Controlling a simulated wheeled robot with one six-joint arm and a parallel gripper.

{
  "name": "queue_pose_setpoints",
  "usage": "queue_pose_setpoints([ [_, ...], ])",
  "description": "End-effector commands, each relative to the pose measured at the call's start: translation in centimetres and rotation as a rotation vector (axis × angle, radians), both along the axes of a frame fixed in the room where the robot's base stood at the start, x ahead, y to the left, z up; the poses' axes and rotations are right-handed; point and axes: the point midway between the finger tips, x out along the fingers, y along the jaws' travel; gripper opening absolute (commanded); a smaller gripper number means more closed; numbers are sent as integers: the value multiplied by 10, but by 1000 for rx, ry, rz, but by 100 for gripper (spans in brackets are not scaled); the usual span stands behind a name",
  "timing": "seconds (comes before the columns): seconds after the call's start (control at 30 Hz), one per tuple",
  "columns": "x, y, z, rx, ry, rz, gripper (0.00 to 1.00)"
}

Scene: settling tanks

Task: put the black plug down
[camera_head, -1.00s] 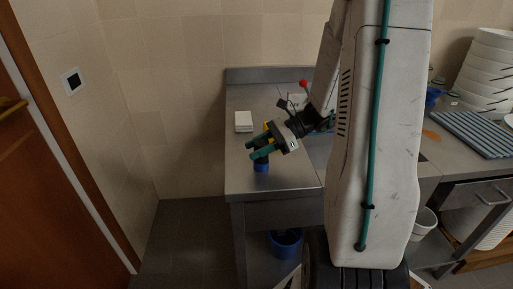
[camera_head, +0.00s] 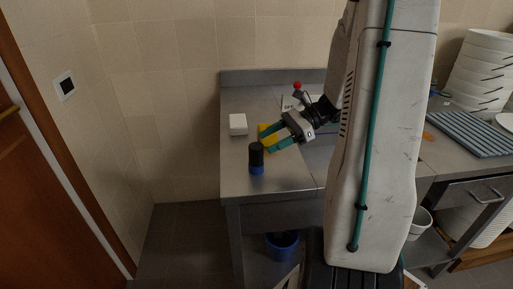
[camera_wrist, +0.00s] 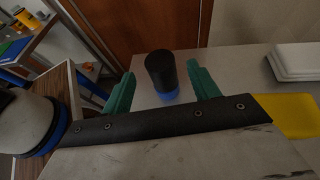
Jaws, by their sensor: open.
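The black plug (camera_head: 256,155) stands upright on the steel table near its left front part, with a blue base under its black body. In the wrist view the plug (camera_wrist: 160,72) stands ahead of and between the fingers, apart from them. My gripper (camera_head: 267,140) is open and empty, to the right of the plug in the head view. Its two green fingers also show in the wrist view (camera_wrist: 161,92).
A white box (camera_head: 238,124) stands behind the plug. A yellow item (camera_head: 268,133) lies on the table beside my fingers. A red-topped object (camera_head: 297,86) is behind my gripper. A blue bucket (camera_head: 283,246) is under the table. The table's left front corner is clear.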

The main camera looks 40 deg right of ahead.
Motion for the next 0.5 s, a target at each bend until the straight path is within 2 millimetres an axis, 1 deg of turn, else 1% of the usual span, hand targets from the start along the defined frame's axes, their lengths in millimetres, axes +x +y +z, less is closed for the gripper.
queue_pose_setpoints([
  [0.03,-4,-10,4,-1,-1,-4,60],
  [0.1,-9,-21,9,-1,-1,-3,60],
  [0.2,-15,-33,15,0,0,-2,60],
  [0.3,-19,-41,18,0,0,-1,60],
  [0.37,-19,-40,21,-7,-1,9,60],
  [0.4,-19,-36,24,-21,-5,26,60],
  [0.47,-19,-23,30,-60,-15,77,60],
  [0.5,-20,-9,35,-97,-24,126,60],
])
